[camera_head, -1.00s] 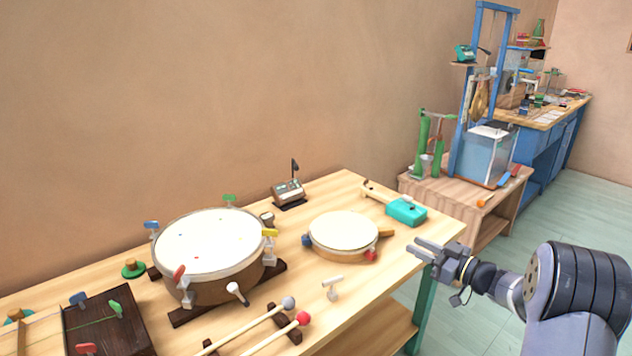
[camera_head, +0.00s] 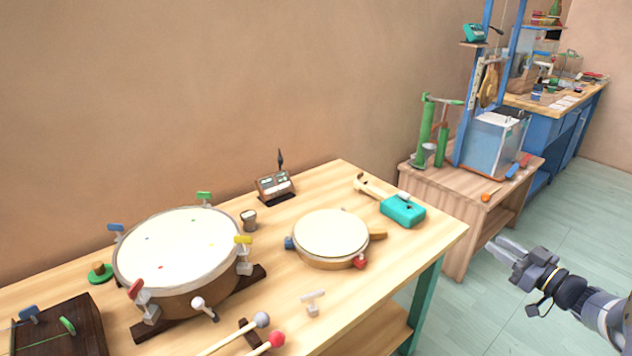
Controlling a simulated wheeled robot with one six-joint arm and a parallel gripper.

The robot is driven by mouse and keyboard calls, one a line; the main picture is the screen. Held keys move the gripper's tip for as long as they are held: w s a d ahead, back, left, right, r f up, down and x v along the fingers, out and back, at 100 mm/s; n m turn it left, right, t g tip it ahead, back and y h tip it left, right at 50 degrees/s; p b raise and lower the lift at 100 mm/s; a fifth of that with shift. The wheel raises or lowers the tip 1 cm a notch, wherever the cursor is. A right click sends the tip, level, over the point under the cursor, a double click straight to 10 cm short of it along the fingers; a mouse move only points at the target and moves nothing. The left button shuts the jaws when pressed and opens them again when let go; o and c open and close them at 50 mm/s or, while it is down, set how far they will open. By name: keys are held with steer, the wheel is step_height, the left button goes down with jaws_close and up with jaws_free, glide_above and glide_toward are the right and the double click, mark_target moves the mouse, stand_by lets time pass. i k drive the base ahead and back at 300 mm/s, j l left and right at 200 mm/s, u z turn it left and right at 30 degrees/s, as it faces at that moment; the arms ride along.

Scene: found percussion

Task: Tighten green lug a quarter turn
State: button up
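The large drum (camera_head: 185,250) lies on a dark cradle on the wooden table, with coloured lugs around its rim. Its green lug (camera_head: 204,196) stands at the far edge of the rim. Blue (camera_head: 116,228), yellow (camera_head: 243,240), red (camera_head: 136,289) and white (camera_head: 199,303) lugs sit at other places around it. A pale T-shaped key (camera_head: 313,301) stands on the table near the front. My gripper (camera_head: 502,252) is open and empty, off the table's right end and well apart from the drum.
A small drum (camera_head: 331,236), a teal box (camera_head: 402,210), a metering device (camera_head: 274,187) and mallets (camera_head: 262,320) occupy the table. A dark box (camera_head: 62,330) with another green piece is at front left. A side bench (camera_head: 420,176) stands beyond; open floor lies at right.

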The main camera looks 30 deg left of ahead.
mark_target(204, 195)
steer(key=i+u, duration=0.15)
steer(key=u, duration=0.35)
steer(key=i+l+u, duration=0.15)
steer(key=u, duration=0.35)
steer(key=i+u, duration=0.2)
steer(key=u, duration=0.25)
steer(key=i+u, duration=0.15)
steer(key=u, duration=0.25)
steer(key=i, duration=0.35)
